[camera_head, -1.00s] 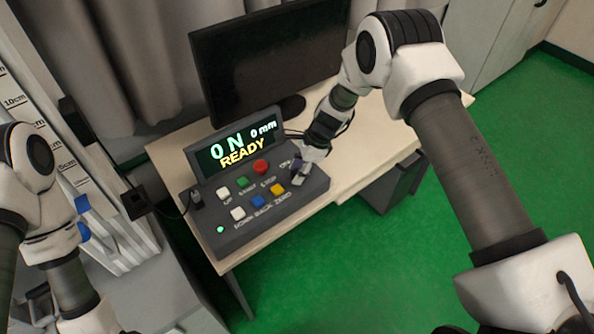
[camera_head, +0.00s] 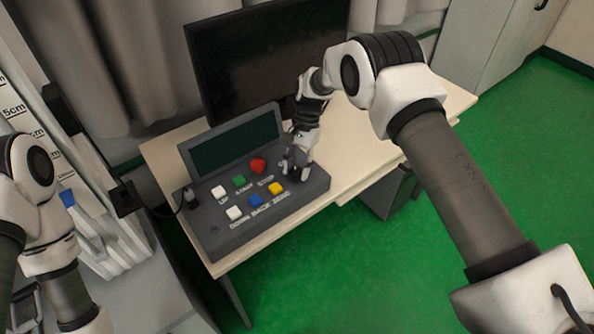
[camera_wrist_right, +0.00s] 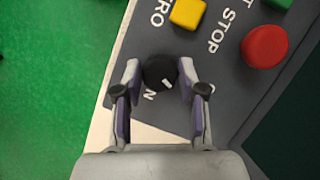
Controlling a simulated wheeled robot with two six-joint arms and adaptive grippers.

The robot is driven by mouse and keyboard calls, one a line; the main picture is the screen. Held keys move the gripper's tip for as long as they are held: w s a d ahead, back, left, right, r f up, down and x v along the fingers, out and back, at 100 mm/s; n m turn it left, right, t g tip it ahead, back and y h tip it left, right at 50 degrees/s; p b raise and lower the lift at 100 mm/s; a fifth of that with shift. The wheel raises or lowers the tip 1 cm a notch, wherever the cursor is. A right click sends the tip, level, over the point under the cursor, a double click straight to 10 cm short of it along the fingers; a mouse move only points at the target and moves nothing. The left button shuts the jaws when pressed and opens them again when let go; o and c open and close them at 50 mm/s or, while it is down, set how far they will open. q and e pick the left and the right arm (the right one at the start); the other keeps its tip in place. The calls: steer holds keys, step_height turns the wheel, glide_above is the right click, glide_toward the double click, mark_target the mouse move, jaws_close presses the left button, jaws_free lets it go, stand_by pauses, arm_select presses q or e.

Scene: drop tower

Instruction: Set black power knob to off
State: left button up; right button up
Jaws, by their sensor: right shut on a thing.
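The black power knob (camera_wrist_right: 160,70) sits on the grey control console in the right wrist view. A short white mark on it points to the lower right of the picture. My right gripper (camera_wrist_right: 161,80) is shut on the knob, one finger on each side. In the head view my right gripper (camera_head: 298,172) is over the right end of the console (camera_head: 215,235) and hides the knob. The console's display (camera_head: 235,142) is dark. My left gripper is out of the picture; only its arm shows at the left edge.
Near the knob are a yellow button (camera_head: 276,188), a red stop button (camera_head: 258,165), a blue button (camera_head: 255,200), a green button (camera_head: 239,180) and two white buttons. A black monitor (camera_head: 260,60) stands behind. The table (camera_head: 350,140) is bare to the right.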

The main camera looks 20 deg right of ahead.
steer(key=shift+n+g+h+b, duration=0.4)
steer(key=shift+n+h+b, duration=0.2)
steer(key=shift+n, duration=1.3)
steer(key=o, duration=1.1)
steer(key=shift+w, duration=0.15)
steer(key=shift+o, duration=0.2)
steer(key=v, duration=1.2)
